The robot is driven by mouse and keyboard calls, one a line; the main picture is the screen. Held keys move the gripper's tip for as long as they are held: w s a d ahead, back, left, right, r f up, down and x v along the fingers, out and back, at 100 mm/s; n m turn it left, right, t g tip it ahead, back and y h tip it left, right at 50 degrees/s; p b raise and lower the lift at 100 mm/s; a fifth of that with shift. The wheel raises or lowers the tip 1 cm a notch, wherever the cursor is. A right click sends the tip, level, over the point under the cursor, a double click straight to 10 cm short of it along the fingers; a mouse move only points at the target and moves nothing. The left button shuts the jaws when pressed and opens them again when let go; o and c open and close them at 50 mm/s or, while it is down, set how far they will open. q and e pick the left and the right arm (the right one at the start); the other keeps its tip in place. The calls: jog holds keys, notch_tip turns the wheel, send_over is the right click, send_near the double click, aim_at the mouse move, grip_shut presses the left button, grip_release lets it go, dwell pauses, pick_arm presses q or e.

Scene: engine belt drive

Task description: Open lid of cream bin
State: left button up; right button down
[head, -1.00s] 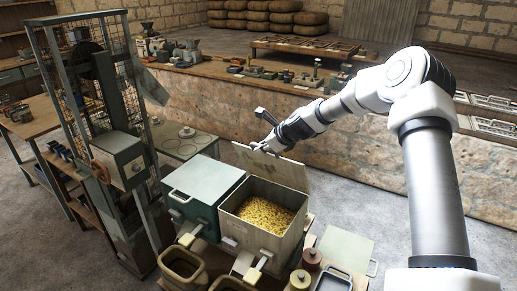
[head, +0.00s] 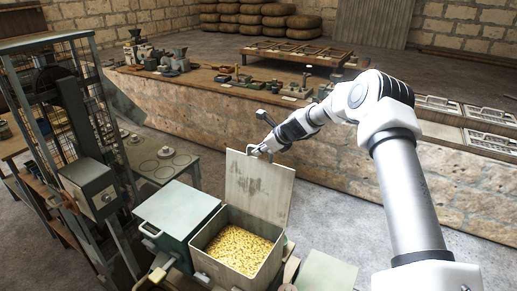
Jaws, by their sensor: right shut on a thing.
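The cream bin (head: 273,268) stands open in the lower middle, with yellow grain-like pieces (head: 239,249) inside. Its cream lid (head: 258,192) is raised at the bin's back edge, with its stained inner face showing. My right gripper (head: 262,151) is at the lid's upper edge, shut on the lid by its handle (head: 251,150). The fingertips are small here and partly hidden by the lid. My left gripper is out of view.
A green-grey bin (head: 176,212) with a shut lid stands directly to the left. A metal frame machine (head: 75,120) rises farther left. Behind the lid is a long stone-fronted bench (head: 200,108) with small parts on top.

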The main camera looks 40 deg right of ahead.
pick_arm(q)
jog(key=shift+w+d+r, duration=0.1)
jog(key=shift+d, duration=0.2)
pick_arm(e)
jog(key=shift+w+d+f, duration=0.1)
jog(key=shift+w+d, duration=0.15)
jog(key=shift+d, duration=0.35)
jog(key=shift+a, duration=0.1)
jog(key=c, duration=1.2)
grip_release()
jog(key=v, duration=1.2)
